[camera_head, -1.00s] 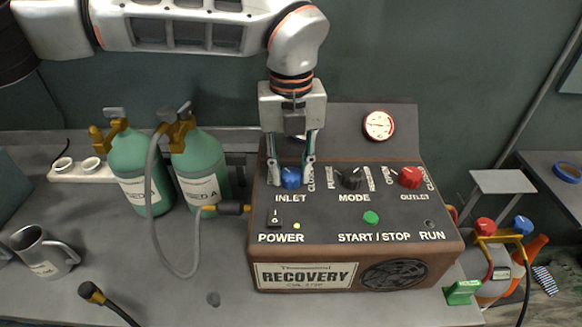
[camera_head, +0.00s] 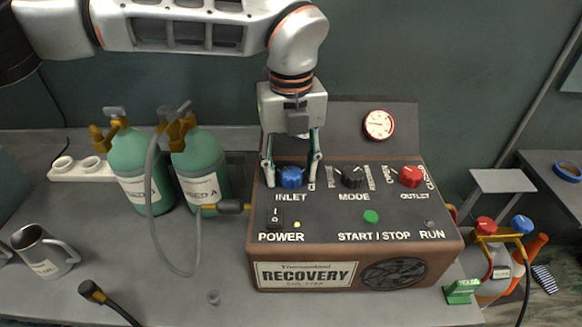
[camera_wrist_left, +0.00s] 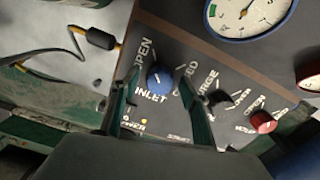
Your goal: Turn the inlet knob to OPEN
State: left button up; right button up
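The blue inlet knob (camera_head: 291,177) is on the sloped top panel of the brown recovery machine (camera_head: 305,276), above the INLET label. My left gripper (camera_head: 292,184) points down over it, open, with one finger on each side and visible gaps to the knob. In the left wrist view the knob (camera_wrist_left: 160,80) shows between the spread fingers (camera_wrist_left: 160,108), with OPEN printed to its left and CLOSED to its right. A small white mark is on the knob; its exact direction is hard to read. In the head view the fingers hide most of the knob's side labels. My right gripper is not in view.
A black mode knob (camera_head: 352,177) and a red outlet knob (camera_head: 410,177) sit to the right on the panel. A gauge (camera_head: 379,125) stands behind. Green cylinders (camera_head: 203,165) and a hose (camera_head: 149,195) are close on the left.

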aim_at(291, 172)
pick_arm(q)
jog(key=shift+r, duration=0.1)
notch_tip(291, 172, up, 12)
dwell(0.5)
